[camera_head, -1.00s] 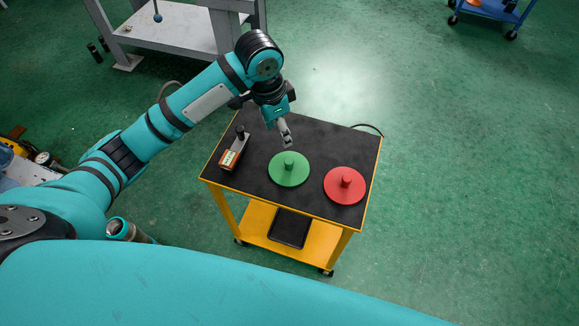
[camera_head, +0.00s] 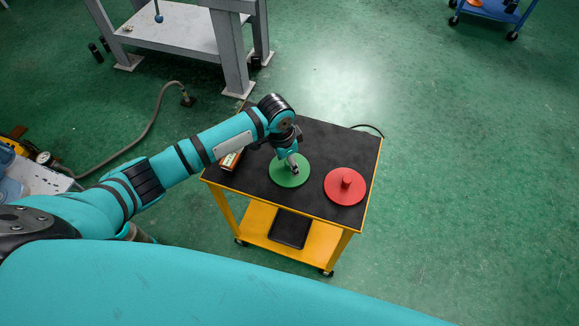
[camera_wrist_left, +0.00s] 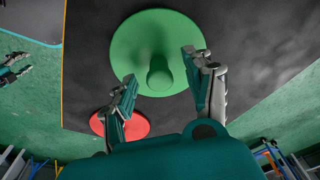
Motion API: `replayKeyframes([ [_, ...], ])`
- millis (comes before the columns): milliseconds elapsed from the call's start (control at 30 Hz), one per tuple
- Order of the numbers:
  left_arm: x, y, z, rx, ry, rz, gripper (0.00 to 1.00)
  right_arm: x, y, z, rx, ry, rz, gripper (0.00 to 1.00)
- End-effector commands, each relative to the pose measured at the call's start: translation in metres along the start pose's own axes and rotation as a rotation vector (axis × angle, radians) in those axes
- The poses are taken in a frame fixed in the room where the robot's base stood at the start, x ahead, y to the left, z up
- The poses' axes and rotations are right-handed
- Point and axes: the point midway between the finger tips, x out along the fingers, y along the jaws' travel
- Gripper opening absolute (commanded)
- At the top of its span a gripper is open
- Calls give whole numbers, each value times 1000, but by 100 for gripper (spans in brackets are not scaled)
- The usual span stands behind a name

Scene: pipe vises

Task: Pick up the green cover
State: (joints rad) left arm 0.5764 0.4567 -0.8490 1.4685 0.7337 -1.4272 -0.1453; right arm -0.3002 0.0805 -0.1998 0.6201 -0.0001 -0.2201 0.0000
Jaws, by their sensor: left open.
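The green cover (camera_head: 289,177) is a flat round disc with a short knob, lying on the black top of the yellow cart (camera_head: 328,207). In the left wrist view the cover (camera_wrist_left: 150,40) lies ahead of my left gripper, its knob (camera_wrist_left: 159,73) upright between the two fingers. My left gripper (camera_head: 293,167) is over the cover, close to its knob, and partly hides the cover in the head view. In the left wrist view the gripper (camera_wrist_left: 160,72) is open and holds nothing. My right gripper is not in view.
A red cover (camera_head: 345,186) lies to the right of the green one, apart from it. An orange and silver tool (camera_head: 231,159) on the cart is partly hidden behind my left arm. A grey table (camera_head: 178,30) stands behind the cart. Floor right of the cart is clear.

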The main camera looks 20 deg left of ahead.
Motion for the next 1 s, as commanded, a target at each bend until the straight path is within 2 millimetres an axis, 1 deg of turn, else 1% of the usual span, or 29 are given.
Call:
replayKeyframes([
  [33,5,0,0,0,-2,0,53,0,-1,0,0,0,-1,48],
  [100,9,0,0,1,-1,-1,53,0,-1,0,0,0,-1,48],
  [300,10,0,0,1,0,-1,53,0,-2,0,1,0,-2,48],
  [333,10,0,0,1,0,-1,52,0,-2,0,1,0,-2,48],
  [700,9,0,0,1,-1,-1,3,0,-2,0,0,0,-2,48],
  [733,9,0,1,1,-1,-1,0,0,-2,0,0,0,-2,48],
  [1000,9,0,0,1,0,-1,0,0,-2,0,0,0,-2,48],
])
